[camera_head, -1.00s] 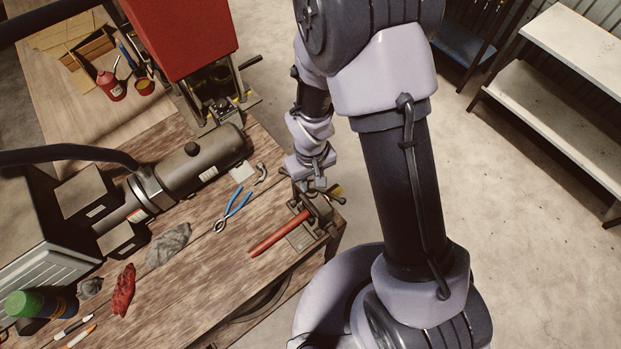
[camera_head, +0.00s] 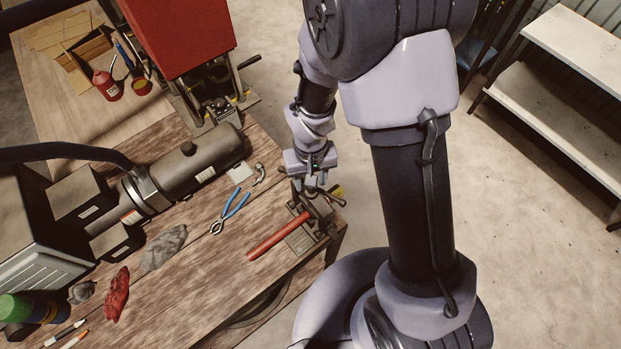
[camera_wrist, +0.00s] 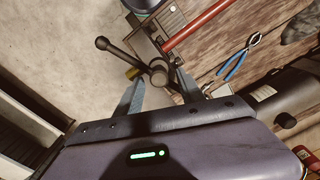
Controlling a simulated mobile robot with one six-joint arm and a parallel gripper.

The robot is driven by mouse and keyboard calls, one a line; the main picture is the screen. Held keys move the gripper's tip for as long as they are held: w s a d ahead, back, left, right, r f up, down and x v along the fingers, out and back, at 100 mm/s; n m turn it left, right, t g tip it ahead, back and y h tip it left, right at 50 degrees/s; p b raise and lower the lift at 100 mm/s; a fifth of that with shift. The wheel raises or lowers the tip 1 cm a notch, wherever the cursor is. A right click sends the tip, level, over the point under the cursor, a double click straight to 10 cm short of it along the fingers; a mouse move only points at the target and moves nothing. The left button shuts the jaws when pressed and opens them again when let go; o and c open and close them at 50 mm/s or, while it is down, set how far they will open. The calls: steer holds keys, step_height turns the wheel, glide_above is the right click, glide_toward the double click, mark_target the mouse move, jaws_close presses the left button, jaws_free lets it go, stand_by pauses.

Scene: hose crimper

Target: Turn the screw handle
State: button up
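The screw handle is a dark metal bar with a ball end (camera_wrist: 102,43), running to a round hub in the wrist view. It belongs to a vise-like fixture (camera_head: 318,215) at the right corner of the wooden bench. In the head view the handle (camera_head: 333,197) sticks out past the corner. My gripper (camera_wrist: 158,80) is open, with one finger on each side of the hub end. I cannot tell whether either finger touches it. In the head view my gripper (camera_head: 313,186) is just above the fixture, partly hiding the handle.
A red bar (camera_head: 278,237) lies beside the fixture. Blue-handled pliers (camera_head: 233,208), a grey rag (camera_head: 163,247) and a dark cylinder machine (camera_head: 195,160) are to the left on the bench. A red press (camera_head: 180,35) stands behind. The floor (camera_head: 520,215) at right is clear.

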step_height(320, 180, up, 17)
steer(key=shift+r+p, duration=0.2)
steer(key=shift+p, duration=0.2)
step_height(320, 180, down, 18)
steer(key=n+b, duration=0.1)
steer(key=b, duration=0.5)
steer(key=n+b, duration=0.2)
steer(key=b, duration=0.5)
steer(key=shift+s+f, duration=0.1)
steer(key=shift+f, duration=0.15)
steer(key=shift+c, duration=0.2)
